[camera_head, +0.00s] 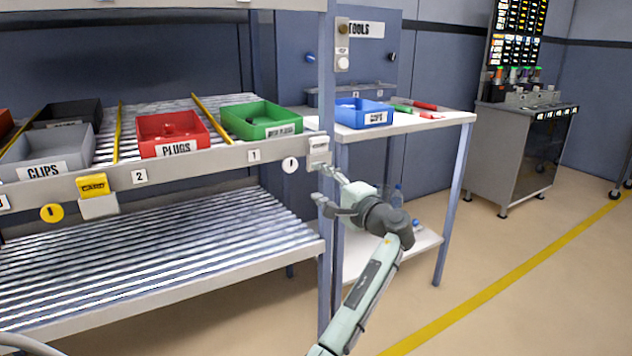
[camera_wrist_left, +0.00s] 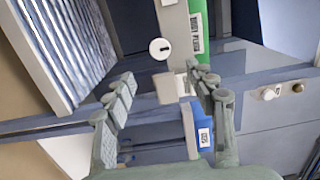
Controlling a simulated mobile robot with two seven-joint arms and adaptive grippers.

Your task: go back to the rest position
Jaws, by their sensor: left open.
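My left gripper (camera_head: 322,186) is open beside the front right post of the flow rack, just below a small grey box (camera_head: 319,152) on the rail end. In the left wrist view its two fingers (camera_wrist_left: 163,84) are spread wide, with nothing held between them. The small grey box shows beyond and between the fingertips there. I cannot tell from the pictures how far the fingertips are from it. My right gripper is not in view.
The rack (camera_head: 215,163) carries a grey CLIPS bin (camera_head: 50,150), a red PLUGS bin (camera_head: 172,131) and a green bin (camera_head: 262,119). A blue bin (camera_head: 364,112) and markers lie on the side table (camera_head: 440,120). Open floor (camera_head: 490,270) lies to the right.

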